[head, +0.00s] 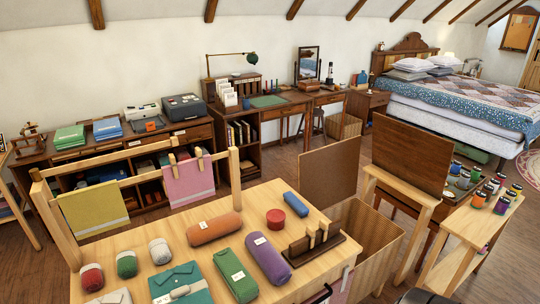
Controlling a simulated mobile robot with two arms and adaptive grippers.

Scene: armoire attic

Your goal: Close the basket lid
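A tan ribbed basket (382,250) stands on the floor at the right end of the light wooden table, partly hidden by the table. Its inside shows from above. A flat brown panel, seemingly its lid (328,172), stands nearly upright at the basket's back left edge, so the basket is open. I see neither of my grippers in the head view. A dark shape at the bottom edge, right of the basket, is too cut off to identify.
The light wooden table (160,250) holds rolled cloths, yarn and a wooden holder. A dark wooden panel (410,152) stands upright beyond the basket. A light wooden stand (470,225) carries several thread spools. Bare floor shows right of the basket.

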